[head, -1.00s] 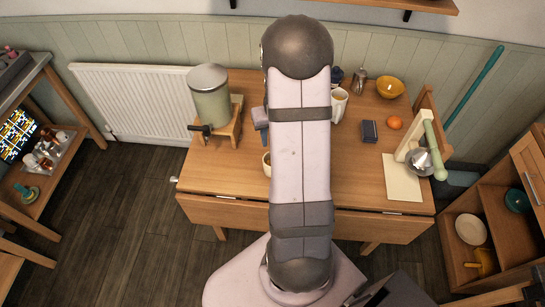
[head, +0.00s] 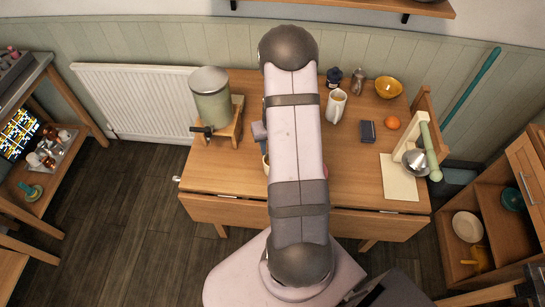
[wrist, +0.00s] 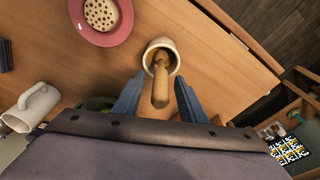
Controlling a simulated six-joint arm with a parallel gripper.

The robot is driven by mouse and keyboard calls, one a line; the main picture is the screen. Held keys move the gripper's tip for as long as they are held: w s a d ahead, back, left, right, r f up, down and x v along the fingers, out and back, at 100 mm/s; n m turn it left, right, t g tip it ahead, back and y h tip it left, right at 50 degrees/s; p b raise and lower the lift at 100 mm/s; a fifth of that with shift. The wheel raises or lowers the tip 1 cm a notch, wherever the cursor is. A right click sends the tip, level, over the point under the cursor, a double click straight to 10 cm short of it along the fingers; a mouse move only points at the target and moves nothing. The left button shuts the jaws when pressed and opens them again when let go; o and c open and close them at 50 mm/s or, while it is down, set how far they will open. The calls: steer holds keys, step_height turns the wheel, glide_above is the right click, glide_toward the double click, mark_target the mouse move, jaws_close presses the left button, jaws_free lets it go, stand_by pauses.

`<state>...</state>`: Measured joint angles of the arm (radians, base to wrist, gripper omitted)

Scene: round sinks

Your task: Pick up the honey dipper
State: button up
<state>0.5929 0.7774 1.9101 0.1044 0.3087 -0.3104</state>
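The honey dipper (wrist: 160,88) is a wooden stick standing in a small cream pot (wrist: 151,51) on the table. In the wrist view its handle points toward the camera, and its lower end is inside the pot. My gripper (wrist: 159,77) is open, with its blue fingers on either side of the handle, apart from it as far as I can see. In the head view my arm covers most of the pot (head: 265,163) and hides the dipper.
The wooden table (head: 345,185) has a white mug (head: 337,106), a yellow bowl (head: 389,87), an orange (head: 392,123) and a drink dispenser (head: 212,98) on it. A pink plate (wrist: 126,30) with a round speckled item lies near the pot. The table's edge is close to the pot.

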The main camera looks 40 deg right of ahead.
jaws_close()
steer(key=shift+r, duration=0.2)
steer(key=shift+r+b, duration=1.6)
steer(key=shift+r, duration=3.2)
steer(key=shift+w+d+f+g+y+p, duration=0.25)
steer(key=shift+d+f+y+p, duration=0.65)
steer(key=shift+p, duration=0.5)
steer(key=shift+w+d+f+g+y+p, duration=0.25)
steer(key=shift+d+f+y+p, duration=0.45)
steer(key=shift+y+p, duration=0.5)
